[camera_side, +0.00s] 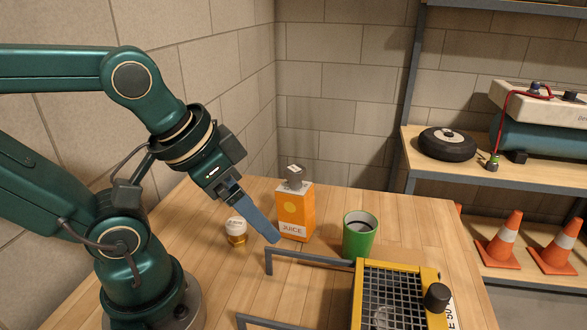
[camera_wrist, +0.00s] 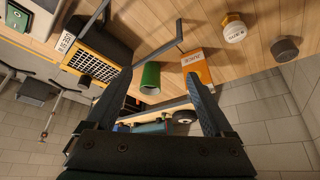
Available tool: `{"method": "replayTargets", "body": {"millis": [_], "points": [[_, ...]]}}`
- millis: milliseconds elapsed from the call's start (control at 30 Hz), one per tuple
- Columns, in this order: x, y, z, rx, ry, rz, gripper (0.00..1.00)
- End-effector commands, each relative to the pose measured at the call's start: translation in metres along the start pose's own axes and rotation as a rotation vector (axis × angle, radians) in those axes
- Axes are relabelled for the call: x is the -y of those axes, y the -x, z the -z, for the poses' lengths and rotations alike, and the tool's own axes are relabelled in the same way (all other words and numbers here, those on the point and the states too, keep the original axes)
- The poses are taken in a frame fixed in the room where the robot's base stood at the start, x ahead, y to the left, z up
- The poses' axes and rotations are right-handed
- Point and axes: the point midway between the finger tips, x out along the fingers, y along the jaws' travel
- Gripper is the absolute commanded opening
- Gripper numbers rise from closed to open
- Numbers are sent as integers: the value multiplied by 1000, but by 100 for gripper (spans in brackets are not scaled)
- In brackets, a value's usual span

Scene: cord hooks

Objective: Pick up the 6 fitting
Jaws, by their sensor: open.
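I cannot make out a fitting marked 6 in either view. A small grey piece with a pale marked top (camera_side: 294,176) shows at the top of the orange juice carton (camera_side: 293,212); I cannot tell if it rests on it or stands behind. A dark grey cylinder (camera_wrist: 285,48) shows at the right of the wrist view; I cannot tell if it is the same piece. My gripper (camera_side: 272,236) points down and right, in front of the carton in the side view. In the wrist view my gripper (camera_wrist: 150,82) has its fingers wide apart, with nothing held.
A white-lidded jar (camera_side: 236,230) stands left of the carton and a green cup (camera_side: 359,234) right of it. Grey hook rods (camera_side: 305,255) stick out left from a yellow grilled box (camera_side: 400,268) with a black knob. Free wood lies between the jar and the rods.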

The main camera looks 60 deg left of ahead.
Motion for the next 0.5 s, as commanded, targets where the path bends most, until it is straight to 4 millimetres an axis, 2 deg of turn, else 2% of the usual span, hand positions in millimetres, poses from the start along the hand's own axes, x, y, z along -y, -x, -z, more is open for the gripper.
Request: {"method": "replayTargets", "body": {"millis": [300,400,500], "points": [[1,43,23,7,-20,7,87],[20,26,2,138,-263,99,87],[41,18,-12,259,-505,184,87]]}}
